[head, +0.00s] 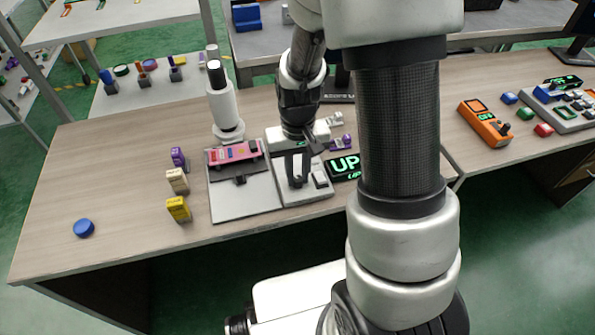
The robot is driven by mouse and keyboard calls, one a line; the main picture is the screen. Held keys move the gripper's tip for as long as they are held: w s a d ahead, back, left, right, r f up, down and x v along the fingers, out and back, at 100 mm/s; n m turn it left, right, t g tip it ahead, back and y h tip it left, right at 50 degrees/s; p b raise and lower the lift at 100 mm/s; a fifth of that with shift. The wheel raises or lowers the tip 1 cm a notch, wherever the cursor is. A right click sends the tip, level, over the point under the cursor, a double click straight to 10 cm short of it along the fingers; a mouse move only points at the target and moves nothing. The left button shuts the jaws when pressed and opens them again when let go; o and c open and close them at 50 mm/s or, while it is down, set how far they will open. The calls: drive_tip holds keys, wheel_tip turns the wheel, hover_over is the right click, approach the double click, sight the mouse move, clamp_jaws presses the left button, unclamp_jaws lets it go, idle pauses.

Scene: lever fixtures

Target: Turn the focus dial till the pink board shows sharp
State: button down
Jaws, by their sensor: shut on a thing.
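The pink board (235,153) lies on the grey plate (243,203) of a microscope-like stand, under a white upright tube (222,103). It carries small coloured parts; whether it shows sharp cannot be told here. My gripper (297,181) points down over the light grey control unit (318,196) right of the board. Its dark fingers are shut on what seems to be the focus dial, which they and my wrist mostly hide.
A purple box (178,158), a cream box (177,181) and a yellow box (178,209) stand left of the plate. A blue disc (84,228) lies near the front left. An orange device (484,123) is at the right. The left tabletop is mostly clear.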

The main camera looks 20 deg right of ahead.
sight(298, 178)
drive_tip(key=m+p, duration=0.1)
drive_tip(key=m, duration=0.3)
drive_tip(key=shift+r+m, duration=0.1)
drive_tip(key=shift+m, duration=0.2)
drive_tip(key=shift+m+p, duration=0.9)
drive_tip(key=shift+m, duration=1)
drive_tip(key=c, duration=1.6)
unclamp_jaws()
wheel_tip(298, 178, up, 17)
drive_tip(key=p, duration=0.4)
drive_tip(key=shift+r, duration=0.15)
